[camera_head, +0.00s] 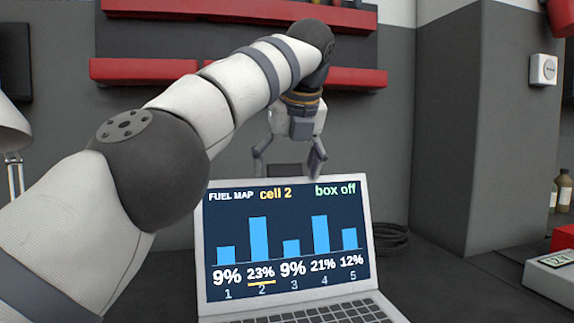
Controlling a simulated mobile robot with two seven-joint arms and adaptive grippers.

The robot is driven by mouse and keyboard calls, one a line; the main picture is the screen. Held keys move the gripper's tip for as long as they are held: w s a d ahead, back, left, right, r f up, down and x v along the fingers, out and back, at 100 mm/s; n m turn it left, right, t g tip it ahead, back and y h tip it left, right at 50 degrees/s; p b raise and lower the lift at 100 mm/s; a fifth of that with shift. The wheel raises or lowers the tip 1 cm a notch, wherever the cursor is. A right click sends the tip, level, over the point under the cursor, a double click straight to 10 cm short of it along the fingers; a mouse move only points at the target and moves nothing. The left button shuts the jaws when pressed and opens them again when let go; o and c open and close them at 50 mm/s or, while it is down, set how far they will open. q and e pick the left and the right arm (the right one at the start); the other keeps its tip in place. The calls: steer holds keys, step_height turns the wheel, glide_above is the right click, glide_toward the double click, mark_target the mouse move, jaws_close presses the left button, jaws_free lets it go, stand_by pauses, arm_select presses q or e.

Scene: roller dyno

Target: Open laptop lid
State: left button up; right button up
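The laptop (290,245) stands on the dark work surface with its lid raised. Its screen faces me and shows a fuel map bar chart. Part of its keyboard (335,313) shows at the bottom edge of the picture. Whether a finger touches the lid, I cannot tell. My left arm crosses the left half of the view. My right gripper is not in view.
Red shelves (140,70) run along the grey wall behind. A coiled black cable (391,238) lies right of the laptop. A light box with a display (552,270) stands at the right edge, near brown bottles (563,190). The surface between laptop and box is clear.

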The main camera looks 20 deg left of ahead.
arm_select(q)
steer(key=shift+r, duration=0.1)
steer(key=shift+s+d+r, duration=0.15)
steer(key=shift+s+r, duration=0.1)
steer(key=shift+r, duration=0.15)
steer(key=shift+s+d+r, duration=0.1)
steer(key=shift+s+d, duration=0.3)
steer(key=shift+d, duration=0.05)
steer(key=s+d, duration=0.6)
steer(key=s, duration=0.3)
steer(key=shift+s, duration=0.1)
